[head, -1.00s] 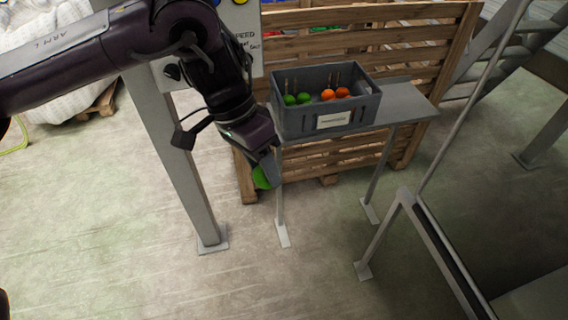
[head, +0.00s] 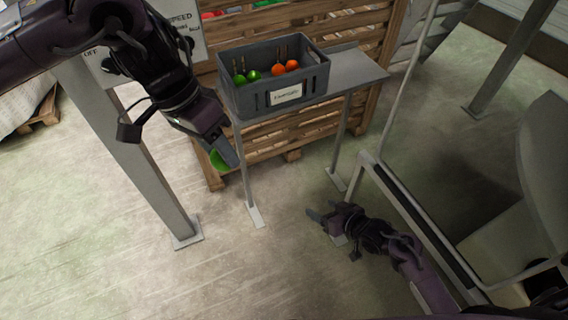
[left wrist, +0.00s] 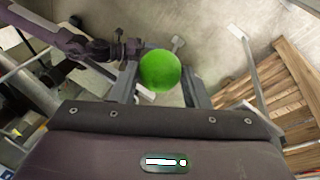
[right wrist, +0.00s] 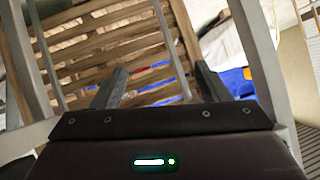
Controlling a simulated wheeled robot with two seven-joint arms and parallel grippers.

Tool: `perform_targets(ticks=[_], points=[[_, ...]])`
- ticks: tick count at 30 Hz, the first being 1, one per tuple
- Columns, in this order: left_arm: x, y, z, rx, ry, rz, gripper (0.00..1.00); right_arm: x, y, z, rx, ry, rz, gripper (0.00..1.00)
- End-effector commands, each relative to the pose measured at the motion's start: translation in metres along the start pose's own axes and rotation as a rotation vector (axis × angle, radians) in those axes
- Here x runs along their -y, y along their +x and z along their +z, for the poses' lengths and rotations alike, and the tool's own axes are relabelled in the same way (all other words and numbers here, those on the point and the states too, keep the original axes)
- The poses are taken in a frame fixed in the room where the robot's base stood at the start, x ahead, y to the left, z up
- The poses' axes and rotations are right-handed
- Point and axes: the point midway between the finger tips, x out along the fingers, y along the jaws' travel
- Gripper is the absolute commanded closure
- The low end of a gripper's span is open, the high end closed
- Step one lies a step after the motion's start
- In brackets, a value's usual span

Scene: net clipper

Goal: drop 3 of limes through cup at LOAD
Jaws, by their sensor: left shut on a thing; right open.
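A green lime (head: 221,158) is held in my left gripper (head: 228,156), which is shut on it and hangs in the air to the lower left of the grey crate. The lime (left wrist: 160,70) also shows between the fingers in the left wrist view. More limes (head: 247,76) lie in the left part of the crate (head: 285,95), beside orange fruits (head: 285,67). My right gripper (head: 322,217) is open and empty, low in front of the small table. The right wrist view shows its two fingers apart (right wrist: 157,85). No cup or LOAD label can be made out.
The crate stands on a narrow grey table (head: 358,68) with thin legs. A wooden slatted bin (head: 300,125) is behind it. A grey post (head: 135,150) with a labelled panel stands left. A metal rail frame (head: 405,200) is at the right. The floor between is clear.

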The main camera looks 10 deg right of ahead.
Motion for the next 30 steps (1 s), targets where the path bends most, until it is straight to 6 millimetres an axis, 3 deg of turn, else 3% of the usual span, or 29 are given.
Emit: perform_targets(ticks=[1, 6, 13, 16, 21, 26, 30], points=[[0.000, 0.000, 0.000, 0.000, 0.000, 0.000, 0.80, 0.010, -0.006, -0.030, -0.043, -0.023, -0.033, 0.31], [0.000, 0.000, 0.000, 0.000, 0.000, 0.000, 0.80, 0.054, -0.037, -0.117, -0.161, -0.102, -0.161, 0.31], [0.000, 0.000, 0.000, 0.000, 0.000, 0.000, 0.80, 0.136, -0.102, -0.202, -0.271, -0.252, -0.353, 0.31], [0.000, 0.000, 0.000, 0.000, 0.000, 0.000, 0.80, 0.173, -0.133, -0.223, -0.296, -0.325, -0.429, 0.31], [0.000, 0.000, 0.000, 0.000, 0.000, 0.000, 0.80, 0.220, -0.175, -0.236, -0.310, -0.426, -0.523, 0.31], [0.000, 0.000, 0.000, 0.000, 0.000, 0.000, 0.80, 0.240, -0.193, -0.238, -0.310, -0.472, -0.562, 0.31], [0.000, 0.000, 0.000, 0.000, 0.000, 0.000, 0.80, 0.249, -0.189, -0.239, -0.312, -0.477, -0.570, 0.31]])
